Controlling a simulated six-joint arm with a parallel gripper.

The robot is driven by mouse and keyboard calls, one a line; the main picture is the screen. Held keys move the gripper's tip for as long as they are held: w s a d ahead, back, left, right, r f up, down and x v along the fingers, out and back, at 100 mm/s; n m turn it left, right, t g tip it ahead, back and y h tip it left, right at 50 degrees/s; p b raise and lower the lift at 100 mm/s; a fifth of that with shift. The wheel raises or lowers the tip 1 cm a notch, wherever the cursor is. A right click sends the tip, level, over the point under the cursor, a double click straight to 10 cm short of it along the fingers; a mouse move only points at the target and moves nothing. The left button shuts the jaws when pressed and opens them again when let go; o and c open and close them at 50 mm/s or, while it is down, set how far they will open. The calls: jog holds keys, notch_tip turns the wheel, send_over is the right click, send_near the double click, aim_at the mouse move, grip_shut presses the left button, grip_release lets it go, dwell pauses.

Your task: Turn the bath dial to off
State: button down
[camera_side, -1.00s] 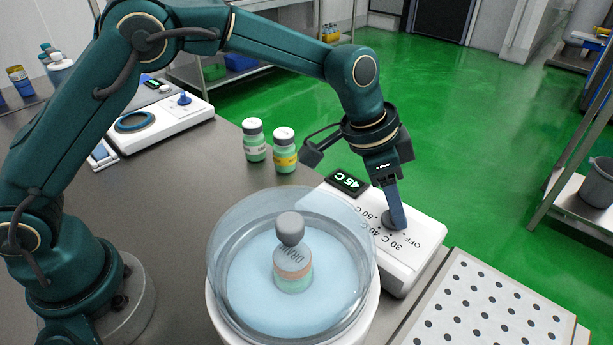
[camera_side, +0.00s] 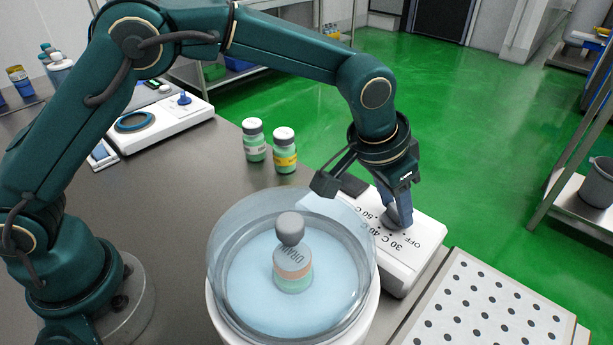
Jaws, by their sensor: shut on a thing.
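The bath dial (camera_side: 391,222) is a small grey knob on the white control box (camera_side: 400,275), beside the printed marks OFF, 30 C, 40 C and 50 C. My gripper (camera_side: 398,214) points down and is shut on the dial, with its fingers covering much of it. I cannot make out which mark the dial points to. The box's display (camera_side: 354,186) is dark with no digits visible, and my gripper partly hides it. The round bath (camera_side: 228,215) holds pale blue liquid and a bottle with a grey cap (camera_side: 293,265).
A white device with a blue ring (camera_side: 135,121) is at the back left. A perforated white rack (camera_side: 490,305) is at the front right.

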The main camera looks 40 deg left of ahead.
jog(key=shift+r, duration=0.1)
jog(key=shift+c, duration=2.2)
grip_release()
jog(key=shift+v, duration=2.55)
